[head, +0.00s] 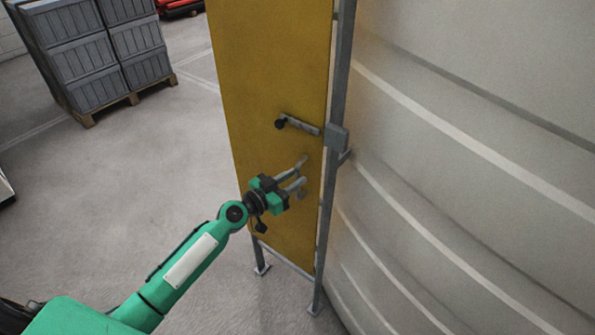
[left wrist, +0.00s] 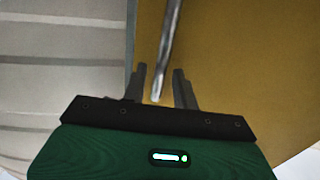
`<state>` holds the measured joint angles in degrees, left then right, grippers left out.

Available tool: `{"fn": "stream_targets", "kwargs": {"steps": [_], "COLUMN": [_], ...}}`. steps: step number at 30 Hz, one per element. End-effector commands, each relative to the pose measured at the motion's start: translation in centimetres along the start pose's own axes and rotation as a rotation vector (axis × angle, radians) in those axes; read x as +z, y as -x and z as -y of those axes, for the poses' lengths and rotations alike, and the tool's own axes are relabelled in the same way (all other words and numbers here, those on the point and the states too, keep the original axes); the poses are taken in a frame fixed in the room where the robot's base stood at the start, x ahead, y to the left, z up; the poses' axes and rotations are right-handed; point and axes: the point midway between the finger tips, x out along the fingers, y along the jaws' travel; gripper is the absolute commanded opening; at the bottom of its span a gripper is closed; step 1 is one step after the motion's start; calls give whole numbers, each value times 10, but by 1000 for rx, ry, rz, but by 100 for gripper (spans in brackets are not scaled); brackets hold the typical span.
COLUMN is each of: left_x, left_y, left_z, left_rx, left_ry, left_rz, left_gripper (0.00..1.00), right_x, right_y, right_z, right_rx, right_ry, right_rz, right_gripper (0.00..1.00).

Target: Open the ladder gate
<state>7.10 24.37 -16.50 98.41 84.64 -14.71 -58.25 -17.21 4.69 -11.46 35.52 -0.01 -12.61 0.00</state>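The ladder gate is a tall yellow panel (head: 265,60) on a grey post frame (head: 333,180). A grey latch bar (head: 302,126) with a black knob (head: 280,123) lies across it, ending at a grey catch block (head: 337,137) on the post. My left gripper (head: 303,171) is open in front of the panel, below the latch bar. In the left wrist view, my left gripper (left wrist: 160,78) has a grey rod (left wrist: 169,45) reaching between its spread fingers. I cannot tell whether they touch it. The yellow panel (left wrist: 240,60) fills the right side there. My right gripper is not in view.
A large pale ribbed tank wall (head: 460,150) stands close on the right of the gate. Grey crates (head: 90,60) on a wooden pallet (head: 130,98) stand at the upper left. The floor left of the gate is mostly clear.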

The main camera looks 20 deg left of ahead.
Motion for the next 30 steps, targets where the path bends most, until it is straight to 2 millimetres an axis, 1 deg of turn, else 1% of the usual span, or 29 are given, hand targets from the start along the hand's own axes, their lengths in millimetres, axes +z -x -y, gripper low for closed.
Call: {"fn": "stream_targets", "kwargs": {"steps": [1, 6, 15, 16, 18, 20, 26, 30], "left_x": [-2, 0, 1, 1, 1, 1, 1, 2], "left_y": [-7, -18, -20, -20, -20, -19, -19, -19], "left_z": [0, 0, 0, 0, 0, 0, 0, 0], "left_rx": [0, 1, 1, 1, 1, 1, 1, 5], "left_ry": [2, 2, 0, 1, 0, 1, 1, 0], "left_rz": [0, 0, 0, 1, 1, 1, 1, 0], "left_gripper": [29, 29, 29, 25, 11, 0, 0, 0], "right_x": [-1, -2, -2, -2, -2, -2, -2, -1], "right_y": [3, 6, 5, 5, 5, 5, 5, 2], "right_z": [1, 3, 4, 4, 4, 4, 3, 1], "right_rx": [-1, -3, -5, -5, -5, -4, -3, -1], "right_ry": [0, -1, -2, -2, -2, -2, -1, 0], "right_rz": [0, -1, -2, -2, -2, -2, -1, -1], "right_gripper": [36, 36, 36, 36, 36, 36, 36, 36]}}
